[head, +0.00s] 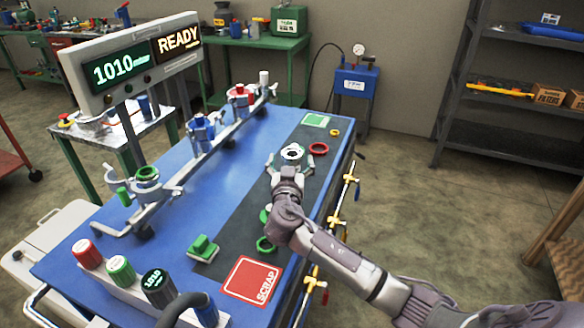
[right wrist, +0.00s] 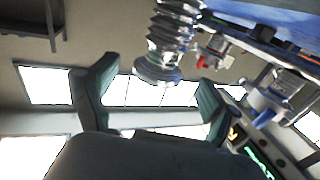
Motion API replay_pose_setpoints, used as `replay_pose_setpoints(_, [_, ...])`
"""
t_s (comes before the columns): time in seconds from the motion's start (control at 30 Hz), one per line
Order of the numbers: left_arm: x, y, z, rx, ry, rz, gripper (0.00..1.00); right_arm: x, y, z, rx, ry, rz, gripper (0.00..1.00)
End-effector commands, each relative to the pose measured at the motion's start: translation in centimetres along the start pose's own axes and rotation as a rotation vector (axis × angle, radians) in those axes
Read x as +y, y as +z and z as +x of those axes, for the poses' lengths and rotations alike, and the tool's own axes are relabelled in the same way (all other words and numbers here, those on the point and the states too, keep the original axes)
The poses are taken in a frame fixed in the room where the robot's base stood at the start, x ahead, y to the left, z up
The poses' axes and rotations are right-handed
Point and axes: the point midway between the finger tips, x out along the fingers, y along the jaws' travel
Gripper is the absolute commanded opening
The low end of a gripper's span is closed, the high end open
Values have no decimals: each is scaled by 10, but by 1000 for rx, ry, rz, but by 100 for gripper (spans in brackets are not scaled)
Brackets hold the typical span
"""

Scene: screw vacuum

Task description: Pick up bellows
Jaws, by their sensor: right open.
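The bellows is a shiny silver ribbed tube (right wrist: 172,35). In the right wrist view it is at the top, its flanged end reaching down between my finger tips. In the head view its round top, a pale ring with a dark centre (head: 292,153), shows above the dark strip of the blue bench. My right gripper (head: 290,162) is open around the bellows, one finger on each side. In the right wrist view a gap shows between the bellows and each finger of the gripper (right wrist: 158,72). My left gripper is out of view.
The blue bench (head: 235,165) carries a rail of clamps (head: 200,140) on the left. Red ring (head: 318,148), green block (head: 203,248) and green ring (head: 265,245) lie nearby. A red SCRAP pad (head: 252,280) is at the front.

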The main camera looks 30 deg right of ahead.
Motion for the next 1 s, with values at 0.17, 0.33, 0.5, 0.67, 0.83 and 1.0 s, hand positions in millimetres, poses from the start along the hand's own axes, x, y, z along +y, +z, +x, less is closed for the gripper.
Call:
replay_pose_setpoints(0.17, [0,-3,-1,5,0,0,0,1,0,26,2,1,-2,88])
replay_pose_setpoints(0.33, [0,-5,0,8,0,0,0,1,0,32,1,1,0,88])
replay_pose_setpoints(0.5, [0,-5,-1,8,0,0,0,1,0,31,1,0,0,84])
replay_pose_setpoints(0.67, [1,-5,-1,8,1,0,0,1,0,31,1,0,0,57])
replay_pose_setpoints(0.83, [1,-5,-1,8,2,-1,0,1,0,31,1,0,0,29])
replay_pose_setpoints(1.0, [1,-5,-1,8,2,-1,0,1,-1,31,2,0,1,11])
